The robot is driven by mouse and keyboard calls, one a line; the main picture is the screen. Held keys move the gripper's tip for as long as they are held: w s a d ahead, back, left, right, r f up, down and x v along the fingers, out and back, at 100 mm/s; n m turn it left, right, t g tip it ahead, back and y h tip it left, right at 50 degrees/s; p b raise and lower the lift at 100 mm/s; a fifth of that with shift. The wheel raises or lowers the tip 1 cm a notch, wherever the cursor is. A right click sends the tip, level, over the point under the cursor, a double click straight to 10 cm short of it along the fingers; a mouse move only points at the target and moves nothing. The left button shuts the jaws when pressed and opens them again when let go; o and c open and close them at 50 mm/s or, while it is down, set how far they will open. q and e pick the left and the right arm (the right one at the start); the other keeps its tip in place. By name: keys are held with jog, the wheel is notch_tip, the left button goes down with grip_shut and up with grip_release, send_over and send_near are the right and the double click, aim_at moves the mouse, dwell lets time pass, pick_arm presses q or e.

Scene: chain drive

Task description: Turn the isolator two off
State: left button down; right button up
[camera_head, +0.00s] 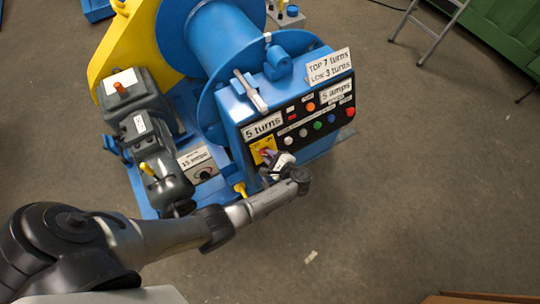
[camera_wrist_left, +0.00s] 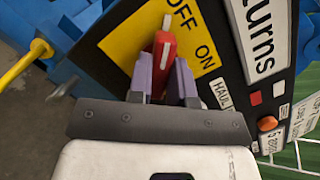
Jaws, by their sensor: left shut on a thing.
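The isolator is a red handle (camera_wrist_left: 164,65) on a yellow plate (camera_wrist_left: 125,42) marked OFF and ON, at the panel's corner. In the head view the yellow plate (camera_head: 258,144) is at the panel's lower left, partly behind my gripper. My left gripper (camera_wrist_left: 164,78) has its two purple fingers on either side of the red handle, shut on it. The handle's white mark points up in the wrist view, beside the word OFF. My left gripper (camera_head: 269,156) also shows in the head view. No number for this isolator is readable. My right gripper is out of view.
The black control panel (camera_head: 292,124) has several coloured buttons right of the yellow plate. A lever (camera_head: 250,91) stands on the blue housing above. The grey motor (camera_head: 135,112) and a yellow handle (camera_head: 240,188) are left of the gripper. Open floor (camera_head: 420,200) lies to the right.

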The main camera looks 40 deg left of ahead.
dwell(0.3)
pick_arm(q)
jog(key=c, duration=1)
grip_release()
jog(key=shift+c, duration=0.2)
jog(key=p+v, duration=0.1)
jog(key=v, duration=1.3)
